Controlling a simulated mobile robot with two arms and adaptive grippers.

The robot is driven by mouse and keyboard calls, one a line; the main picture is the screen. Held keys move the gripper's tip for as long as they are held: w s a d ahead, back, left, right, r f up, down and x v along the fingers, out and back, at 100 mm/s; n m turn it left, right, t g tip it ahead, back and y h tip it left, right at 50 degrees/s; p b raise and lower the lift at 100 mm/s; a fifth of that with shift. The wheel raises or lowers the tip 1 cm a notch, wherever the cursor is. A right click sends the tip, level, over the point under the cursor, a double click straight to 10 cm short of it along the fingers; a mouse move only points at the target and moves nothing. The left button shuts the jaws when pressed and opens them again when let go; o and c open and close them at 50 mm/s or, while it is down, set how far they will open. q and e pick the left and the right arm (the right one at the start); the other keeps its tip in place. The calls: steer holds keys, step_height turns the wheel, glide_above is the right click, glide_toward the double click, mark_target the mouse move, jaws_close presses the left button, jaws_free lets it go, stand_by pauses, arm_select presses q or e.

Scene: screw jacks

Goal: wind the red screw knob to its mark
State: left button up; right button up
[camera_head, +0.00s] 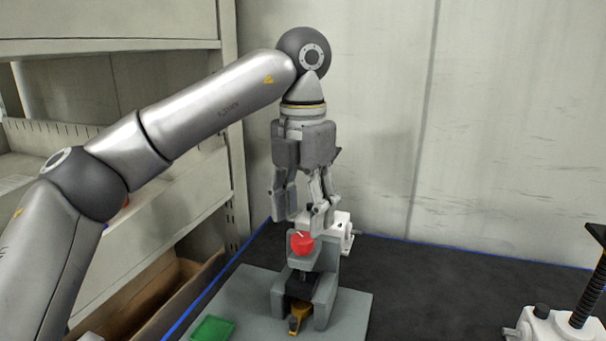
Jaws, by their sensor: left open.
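The red screw knob (302,243) sits on top of a grey screw-jack fixture (324,290), which stands on a grey base plate (349,318). My left gripper (301,218) points down right above the knob, its two fingers apart. From this angle I cannot tell whether the fingers touch the knob. A yellow-orange part (299,315) shows low at the front of the fixture. I cannot make out the mark clearly. My right gripper is not in view.
A white device (343,232) stands just behind the fixture. A white jack with a black threaded post (556,325) stands at the lower right. A green piece (212,329) lies on the plate. Shelves (195,180) stand at left; the dark tabletop (430,290) is clear between the devices.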

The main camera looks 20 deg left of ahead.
arm_select(q)
step_height(320, 180, up, 7)
steer(key=shift+f, duration=0.15)
stand_by(0.4)
